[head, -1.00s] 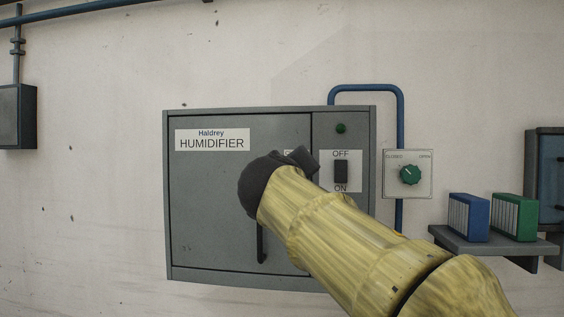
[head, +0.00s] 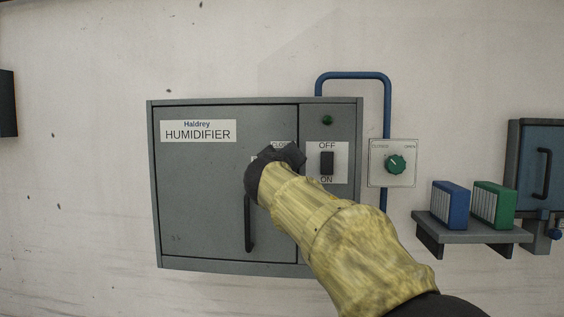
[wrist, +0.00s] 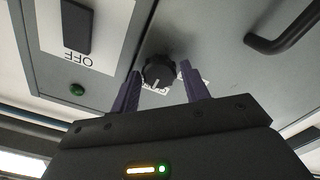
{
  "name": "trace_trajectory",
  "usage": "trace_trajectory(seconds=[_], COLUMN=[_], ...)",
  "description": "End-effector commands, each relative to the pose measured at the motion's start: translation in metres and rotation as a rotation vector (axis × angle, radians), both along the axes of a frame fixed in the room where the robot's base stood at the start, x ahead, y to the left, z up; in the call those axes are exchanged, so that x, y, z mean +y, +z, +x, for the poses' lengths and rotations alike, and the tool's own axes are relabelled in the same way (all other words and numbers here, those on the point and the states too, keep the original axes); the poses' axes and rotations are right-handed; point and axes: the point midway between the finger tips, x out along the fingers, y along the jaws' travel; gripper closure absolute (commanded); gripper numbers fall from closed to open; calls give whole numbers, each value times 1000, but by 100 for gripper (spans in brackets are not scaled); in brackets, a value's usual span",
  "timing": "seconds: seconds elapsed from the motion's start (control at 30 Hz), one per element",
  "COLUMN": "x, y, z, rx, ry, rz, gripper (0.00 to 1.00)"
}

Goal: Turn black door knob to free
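The black door knob (wrist: 158,72) shows in the wrist view on the grey humidifier door (head: 205,190), with a pale marker line on its face. My gripper (wrist: 160,68) is open, with one dark finger on each side of the knob. The fingertips are close to it; I cannot tell whether they touch. In the head view my wrist and gripper (head: 272,170) cover the knob, and only part of its white label (head: 280,146) shows. The label's wording is mostly hidden in both views.
A black OFF/ON switch (head: 327,163) and green lamp (head: 327,120) are right of the door. The black door handle (head: 249,223) hangs below my gripper. A green valve knob (head: 395,165) and a shelf (head: 470,229) with blue and green binders are further right.

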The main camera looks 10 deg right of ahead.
Motion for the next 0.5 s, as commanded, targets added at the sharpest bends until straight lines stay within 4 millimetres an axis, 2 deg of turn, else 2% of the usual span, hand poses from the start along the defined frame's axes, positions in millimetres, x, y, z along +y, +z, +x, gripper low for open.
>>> trace_trajectory(seconds=[0.03, 0.13, 0.17, 0.5], x=[-1, -1, -1, -1], y=[0, 0, 0, -1], z=[0, 0, 0, 0], rx=[0, 0, 0, 10], ry=[-1, -1, -1, -2], rz=[0, 0, 0, -26], gripper=[64, 84, 88, 87])
